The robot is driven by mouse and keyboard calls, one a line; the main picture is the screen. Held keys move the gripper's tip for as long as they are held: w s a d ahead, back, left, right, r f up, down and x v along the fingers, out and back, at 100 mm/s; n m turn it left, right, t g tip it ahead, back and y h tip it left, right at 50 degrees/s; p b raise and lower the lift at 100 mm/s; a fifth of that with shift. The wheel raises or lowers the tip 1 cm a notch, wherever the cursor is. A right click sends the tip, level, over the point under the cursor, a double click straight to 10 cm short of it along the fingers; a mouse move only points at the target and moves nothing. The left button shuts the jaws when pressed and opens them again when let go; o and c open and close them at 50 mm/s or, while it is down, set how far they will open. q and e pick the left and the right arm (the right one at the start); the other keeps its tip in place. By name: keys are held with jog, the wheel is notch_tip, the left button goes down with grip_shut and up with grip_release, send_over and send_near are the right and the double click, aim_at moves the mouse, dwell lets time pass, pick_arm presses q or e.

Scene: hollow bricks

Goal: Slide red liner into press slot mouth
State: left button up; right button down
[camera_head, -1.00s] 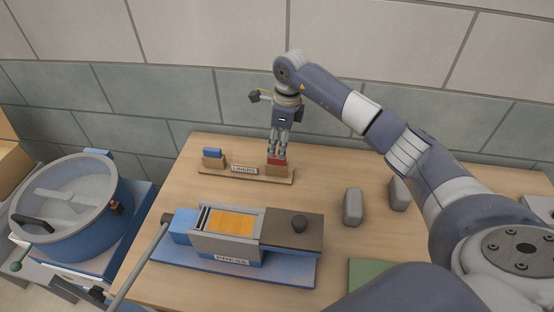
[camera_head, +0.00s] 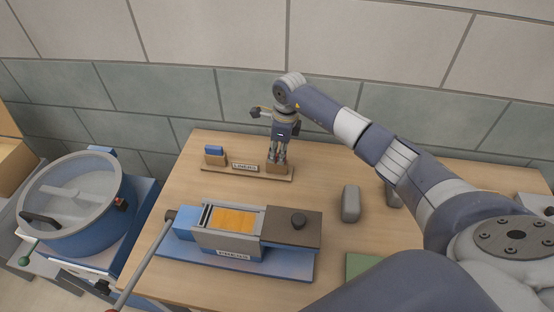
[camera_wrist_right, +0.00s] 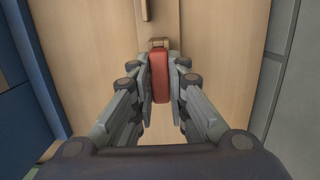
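The red liner (camera_wrist_right: 161,77) shows upright between the fingertips of my right gripper in the right wrist view, with finger pads against both sides. My right gripper (camera_head: 277,158) is over the right holder of the liner rack (camera_head: 222,171); in the head view its fingers hide most of the liner. Whether the liner is still seated in the holder is unclear. The press (camera_head: 292,229) stands in front, with an orange surface (camera_head: 234,220) in its grey frame and a dark block with a knob at its right. The left gripper is not in view.
A blue liner (camera_head: 214,150) stands in the left holder of the rack. Grey rounded blocks (camera_head: 351,204) and a green mat (camera_head: 362,265) lie to the right. A large blue pot (camera_head: 97,225) stands at left. The press lever (camera_head: 142,262) sticks out front left.

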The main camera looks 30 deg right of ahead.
aim_at(277, 154)
jog(key=shift+r, duration=0.1)
jog(key=shift+r, duration=0.25)
notch_tip(277, 154, up, 8)
jog(key=b, duration=0.3)
jog(key=shift+f, duration=0.2)
jog(key=s+a+r+n+p, duration=0.2)
jog(key=s+a+r+n, duration=0.2)
jog(key=a+n, duration=0.2)
jog(key=s+a+r+n+g+p, duration=0.1)
jog(key=s+a+r+n, duration=0.3)
jog(key=a, duration=0.7)
jog(key=s+a+r+n+g+p, duration=0.1)
jog(key=s+a+r+n+p, duration=0.3)
jog(key=a+n, duration=0.4)
jog(key=shift+s+a, duration=0.45)
